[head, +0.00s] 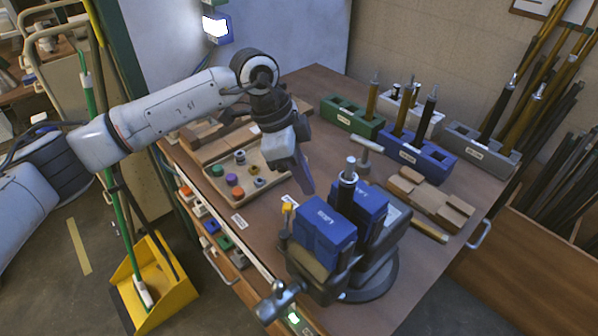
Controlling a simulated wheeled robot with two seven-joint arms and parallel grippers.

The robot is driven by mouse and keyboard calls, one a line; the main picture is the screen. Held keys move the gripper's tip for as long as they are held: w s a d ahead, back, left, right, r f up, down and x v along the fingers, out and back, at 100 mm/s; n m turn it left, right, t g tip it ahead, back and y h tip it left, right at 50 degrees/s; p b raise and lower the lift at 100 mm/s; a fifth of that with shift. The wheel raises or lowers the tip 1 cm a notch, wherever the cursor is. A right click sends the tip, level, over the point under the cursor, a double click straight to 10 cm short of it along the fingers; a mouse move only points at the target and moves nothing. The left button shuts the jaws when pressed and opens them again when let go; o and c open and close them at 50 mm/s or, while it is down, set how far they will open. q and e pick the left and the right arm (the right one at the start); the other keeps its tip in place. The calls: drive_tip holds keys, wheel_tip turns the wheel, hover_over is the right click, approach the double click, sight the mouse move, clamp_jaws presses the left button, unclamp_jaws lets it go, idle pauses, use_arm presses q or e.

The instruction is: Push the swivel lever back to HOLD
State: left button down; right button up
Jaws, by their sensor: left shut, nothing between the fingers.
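A vise (366,277) with two blue jaw blocks (326,236) stands on a round base at the front of the bench. A dark rod with a silver top (348,178) stands upright between the blocks. A short lever with a yellow-orange knob (288,207) stands at the vise's left side and looks like the swivel lever. My left gripper (304,185) is shut and empty, pointing down above and behind the knob, apparently apart from it. The label wording by the lever is too small to read. My right gripper is out of view.
A wooden tray (272,183) of small colored parts lies left of my gripper. Green (345,120), blue (418,158) and grey (487,149) rod holders stand at the back. Wooden blocks (428,198) lie right of the vise. A hammer-like tool (366,147) lies behind it.

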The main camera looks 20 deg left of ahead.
sight(286, 225)
use_arm(q)
drive_tip(key=x, duration=0.6)
drive_tip(key=shift+r, duration=0.1)
drive_tip(key=shift+s+a+p, duration=0.2)
drive_tip(key=shift+a+p, duration=0.2)
drive_tip(key=shift+a, duration=0.55)
drive_tip(key=shift+s+a+p, duration=0.2)
drive_tip(key=shift+a+p, duration=0.2)
drive_tip(key=shift+a, duration=0.6)
